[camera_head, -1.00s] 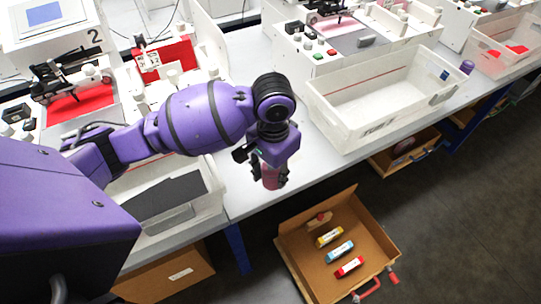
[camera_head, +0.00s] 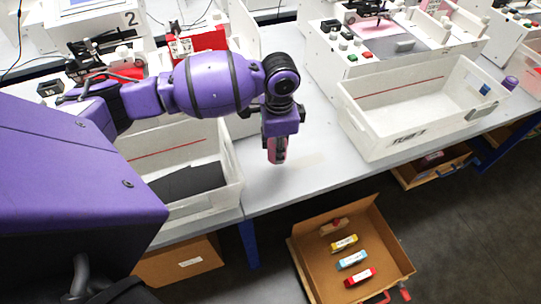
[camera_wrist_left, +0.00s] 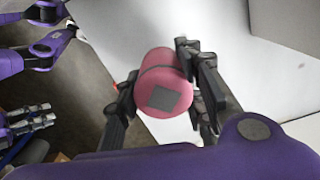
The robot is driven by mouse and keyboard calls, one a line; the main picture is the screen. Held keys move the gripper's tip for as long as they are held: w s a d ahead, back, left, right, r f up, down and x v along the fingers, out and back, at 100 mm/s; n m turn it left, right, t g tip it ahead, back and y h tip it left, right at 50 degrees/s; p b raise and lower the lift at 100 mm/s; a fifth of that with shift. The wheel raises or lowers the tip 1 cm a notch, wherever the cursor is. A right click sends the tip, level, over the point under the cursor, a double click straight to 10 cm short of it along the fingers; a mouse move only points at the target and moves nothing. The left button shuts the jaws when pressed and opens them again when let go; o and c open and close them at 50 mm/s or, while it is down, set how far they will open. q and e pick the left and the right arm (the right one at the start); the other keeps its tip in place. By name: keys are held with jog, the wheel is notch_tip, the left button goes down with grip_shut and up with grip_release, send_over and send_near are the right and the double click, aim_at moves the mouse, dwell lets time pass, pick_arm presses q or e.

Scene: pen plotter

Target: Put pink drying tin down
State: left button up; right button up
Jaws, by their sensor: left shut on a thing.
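The pink drying tin (camera_wrist_left: 163,82) is a pink cylinder with a dark square on its end, held between the fingers in the left wrist view. My left gripper (camera_head: 276,157) is shut on it and points down over the white table (camera_head: 300,176), between two white trays. In the head view only a narrow part of the tin (camera_head: 281,148) shows between the fingers. I cannot tell whether the tin touches the table. My right gripper cannot be made out in the head view.
White trays stand to the left (camera_head: 228,190) and right (camera_head: 413,118) of the tin. Plotters (camera_head: 395,50) stand behind. The table between the trays is clear.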

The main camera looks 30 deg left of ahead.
aim_at(271, 151)
pick_arm(q)
jog(key=a+f, duration=0.2)
jog(key=shift+w+a+f, duration=0.1)
jog(key=shift+f, duration=0.25)
jog(key=shift+a+f, duration=0.15)
jog(key=shift+f, duration=1.5)
jog(key=shift+f, duration=0.1)
jog(key=o, duration=1.2)
jog(key=shift+f, duration=0.1)
notch_tip(271, 151, up, 12)
jog(key=shift+r+p, duration=0.2)
jog(key=shift+p, duration=0.1)
